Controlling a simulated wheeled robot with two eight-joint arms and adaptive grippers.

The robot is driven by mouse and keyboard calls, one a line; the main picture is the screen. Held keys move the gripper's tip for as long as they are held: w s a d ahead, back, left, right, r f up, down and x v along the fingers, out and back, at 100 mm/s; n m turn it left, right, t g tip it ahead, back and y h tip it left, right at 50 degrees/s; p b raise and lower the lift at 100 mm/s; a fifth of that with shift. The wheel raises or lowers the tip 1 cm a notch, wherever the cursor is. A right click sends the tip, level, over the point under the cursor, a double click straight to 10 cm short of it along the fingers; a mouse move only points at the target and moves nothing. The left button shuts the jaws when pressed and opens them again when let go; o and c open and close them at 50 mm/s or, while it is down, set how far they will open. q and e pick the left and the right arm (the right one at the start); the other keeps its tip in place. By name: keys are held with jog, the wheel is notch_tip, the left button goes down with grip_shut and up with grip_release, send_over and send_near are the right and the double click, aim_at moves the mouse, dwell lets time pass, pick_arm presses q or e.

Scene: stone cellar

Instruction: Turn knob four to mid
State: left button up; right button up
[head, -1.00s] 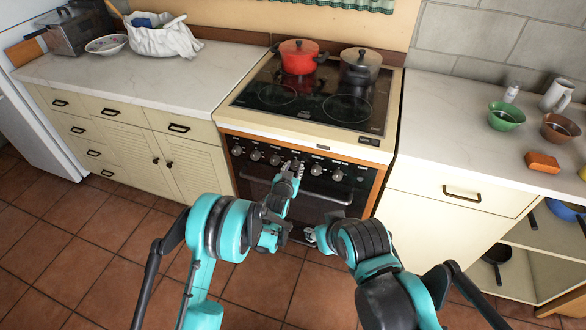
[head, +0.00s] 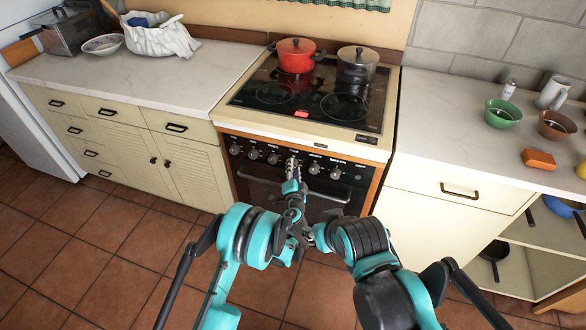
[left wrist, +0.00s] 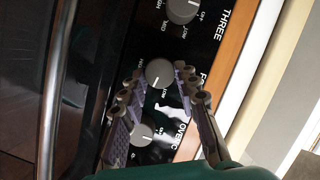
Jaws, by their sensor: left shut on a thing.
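Knob four (left wrist: 160,73) is a grey round knob on the black stove panel. In the left wrist view it sits between the fingers of my left gripper (left wrist: 158,92), which is shut on it. In the head view my left gripper (head: 293,166) covers this knob. Knob three (left wrist: 184,10) and the oven knob (left wrist: 141,134) lie on either side. My right gripper (head: 313,237) is partly hidden beside the left arm; its fingers are unclear.
The oven door handle (left wrist: 50,90) runs close by the left finger. A red pot (head: 296,55) and a dark pot (head: 357,66) stand at the back of the cooktop (head: 270,95). A red patch (head: 301,113) glows near its front. Counters flank the stove.

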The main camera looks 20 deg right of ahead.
pick_arm(q)
jog(key=shift+f+m+t, duration=0.2)
jog(key=shift+m+t, duration=0.5)
jog(key=shift+m, duration=1)
jog(key=o, duration=1.2)
jog(key=shift+c, duration=0.2)
jog(key=shift+r, duration=0.1)
